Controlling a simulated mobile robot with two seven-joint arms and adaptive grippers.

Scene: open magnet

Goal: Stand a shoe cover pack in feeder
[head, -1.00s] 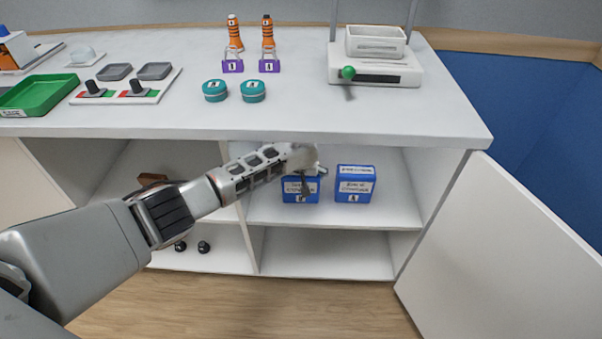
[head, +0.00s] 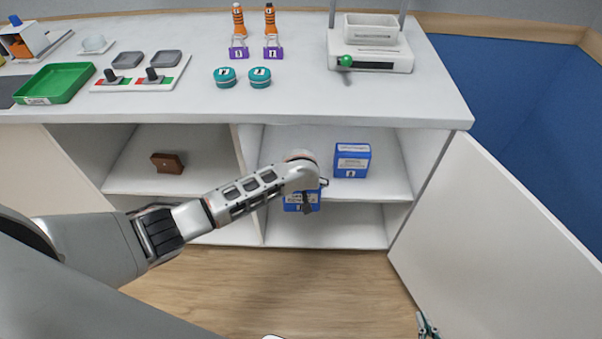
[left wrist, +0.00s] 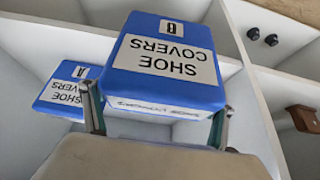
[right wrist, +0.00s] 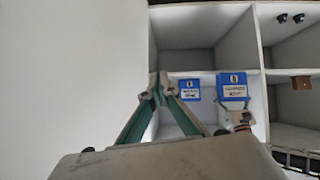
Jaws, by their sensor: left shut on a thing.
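My left gripper (left wrist: 155,125) is shut on a blue shoe cover pack (left wrist: 160,62) with a white label, one finger on each side. In the head view this pack (head: 290,207) hangs in front of the cabinet shelf, partly hidden by my left gripper (head: 308,195). A second blue pack (head: 352,161) stands on the upper shelf, to the right. A white device with an open-topped box (head: 371,30) and green knob, possibly the feeder, stands at the counter's back right. My right gripper (right wrist: 159,82) is empty, its tips close together; it shows at the bottom right of the head view (head: 427,324).
The cabinet door (head: 500,225) stands open at right. The counter (head: 300,100) holds teal tins (head: 260,77), purple padlocks (head: 273,51), orange bottles (head: 270,20), a switch panel (head: 140,78) and a green tray (head: 57,83). A brown object (head: 167,163) is on the left shelf.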

